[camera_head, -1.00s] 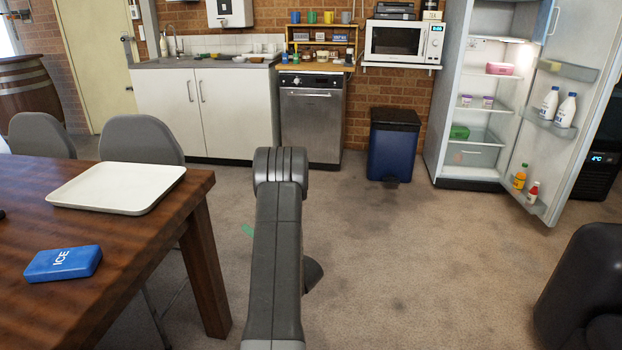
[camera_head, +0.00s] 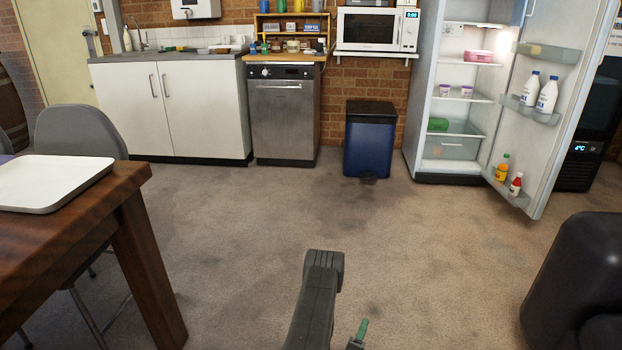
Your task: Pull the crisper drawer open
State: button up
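The crisper drawer (camera_head: 450,148) is a pale, clear-fronted bin at the bottom of the open fridge (camera_head: 412,110). It looks shut, under a glass shelf with a green item (camera_head: 438,125) on it. The fridge door (camera_head: 565,100) stands wide open to the right. My arm shows at the bottom middle, far from the fridge. A small green-tipped part at the lower edge, apparently my gripper (camera_head: 361,331), is mostly cut off. Its opening cannot be made out, and no held object shows.
The wooden table (camera_head: 130,195) with a white tray (camera_head: 45,185) and a grey chair (camera_head: 80,130) is at left. A blue bin (camera_head: 370,145) stands left of the fridge. A black rounded seat (camera_head: 575,280) is at lower right. The carpet between is clear.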

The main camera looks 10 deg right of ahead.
aim_at(444, 141)
jog(key=i+l+z, duration=0.8)
jog(key=i+z, duration=0.2)
jog(key=i, duration=0.2)
jog(key=i+z, duration=0.35)
jog(key=i+l, duration=0.1)
jog(key=i, duration=1.8)
jog(key=i+u, duration=0.4)
jog(key=i, duration=0.15)
jog(key=i+l+u, duration=0.3)
jog(key=i+u, duration=0.15)
jog(key=i+l+u, duration=0.4)
jog(key=i, duration=0.1)
